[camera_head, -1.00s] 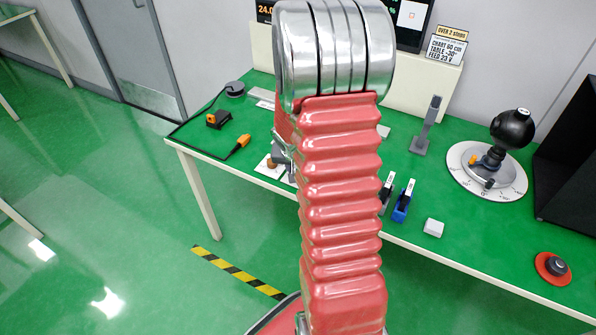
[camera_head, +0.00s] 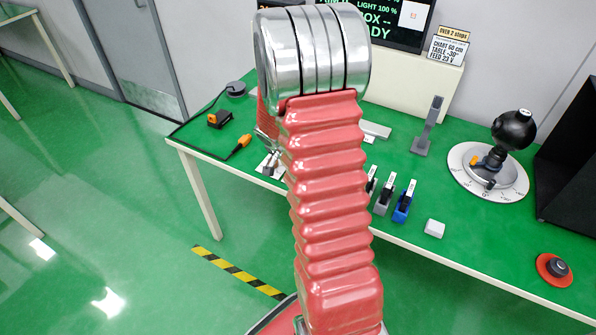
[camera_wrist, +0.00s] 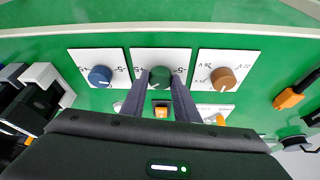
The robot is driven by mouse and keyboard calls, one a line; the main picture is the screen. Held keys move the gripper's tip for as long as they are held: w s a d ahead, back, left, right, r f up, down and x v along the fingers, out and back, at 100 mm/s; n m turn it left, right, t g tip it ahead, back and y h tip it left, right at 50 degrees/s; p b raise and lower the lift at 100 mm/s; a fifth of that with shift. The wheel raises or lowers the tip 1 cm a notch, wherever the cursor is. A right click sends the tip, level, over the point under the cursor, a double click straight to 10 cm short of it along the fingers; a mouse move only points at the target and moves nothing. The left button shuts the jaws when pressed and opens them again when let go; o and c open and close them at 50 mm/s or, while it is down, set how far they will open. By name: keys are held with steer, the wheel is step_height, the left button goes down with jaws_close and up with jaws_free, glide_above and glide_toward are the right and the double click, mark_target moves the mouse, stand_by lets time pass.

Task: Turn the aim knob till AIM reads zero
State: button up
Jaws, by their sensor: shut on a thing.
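In the wrist view a green knob (camera_wrist: 160,76) stands on a white card (camera_wrist: 160,54) with "5" marks, in the middle of a row. My gripper (camera_wrist: 161,82) is shut on this green knob, one dark finger on each side. A blue knob (camera_wrist: 100,76) stands to its left and a brown knob (camera_wrist: 223,79) to its right, each on its own card. No name label is readable, so I cannot tell which knob is AIM. The screen (camera_head: 400,22) shows "LIGHT 100 %" and partial words in the head view. My arm hides part of it, and no AIM reading shows.
An orange switch (camera_wrist: 161,111) sits between my fingers, below the knob. An orange plug (camera_wrist: 288,98) lies at right in the wrist view. In the head view, a black ball on a round dial (camera_head: 513,128) and a red-based button (camera_head: 554,269) stand to the right.

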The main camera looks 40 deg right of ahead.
steer(key=shift+d+m+g, duration=0.1)
steer(key=shift+m+g, duration=0.2)
steer(key=shift+m, duration=0.4)
steer(key=shift+s, duration=0.1)
steer(key=o, duration=1.1)
steer(key=shift+c, duration=0.2)
steer(key=shift+r, duration=0.1)
steer(key=shift+a+r, duration=0.3)
steer(key=shift+r, duration=0.2)
steer(key=v, duration=1.2)
steer(key=shift+r, duration=0.25)
